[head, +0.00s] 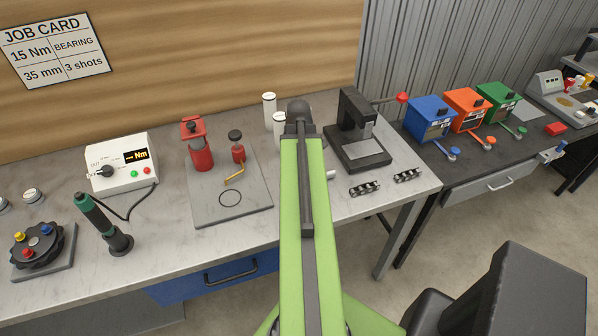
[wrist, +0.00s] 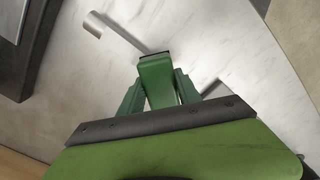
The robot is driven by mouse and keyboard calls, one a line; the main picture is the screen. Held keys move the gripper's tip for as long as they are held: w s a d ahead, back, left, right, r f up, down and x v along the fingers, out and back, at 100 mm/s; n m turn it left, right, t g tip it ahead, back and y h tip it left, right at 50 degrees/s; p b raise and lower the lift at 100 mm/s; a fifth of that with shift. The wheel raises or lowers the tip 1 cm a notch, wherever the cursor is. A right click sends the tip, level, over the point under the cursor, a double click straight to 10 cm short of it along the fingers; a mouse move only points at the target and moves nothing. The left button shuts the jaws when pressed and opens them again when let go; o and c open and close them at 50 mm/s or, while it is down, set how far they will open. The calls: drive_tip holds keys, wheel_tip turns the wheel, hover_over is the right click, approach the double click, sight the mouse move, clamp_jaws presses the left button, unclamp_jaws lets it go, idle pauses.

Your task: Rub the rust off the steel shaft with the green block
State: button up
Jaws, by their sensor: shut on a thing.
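My gripper (wrist: 158,82) is in the wrist view, with its two green fingers shut on a green block (wrist: 157,70). The steel shaft (wrist: 118,34) is a thin grey rod with a thicker round end, lying on the pale marbled bench top. It runs from the upper left to the far end of the block, which hides the rest of it. I cannot tell whether the block touches the shaft or is just above it. No rust shows on the visible part. In the head view my arm hides the gripper and block; a small pale cylinder (head: 331,175) shows beside the arm.
A black press (head: 358,150) with a red-knobbed lever stands right of my arm. Two dark slotted racks (head: 364,188) lie near the bench's front edge. White canisters (head: 269,108) stand behind the arm. A grey plate (head: 222,208) with red tools lies to the left.

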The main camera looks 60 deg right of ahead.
drive_tip(key=shift+r+p, duration=2.15)
drive_tip(key=shift+r, duration=0.4)
drive_tip(key=shift+r, duration=0.1)
wheel_tip(320, 180, up, 3)
drive_tip(key=p, duration=0.3)
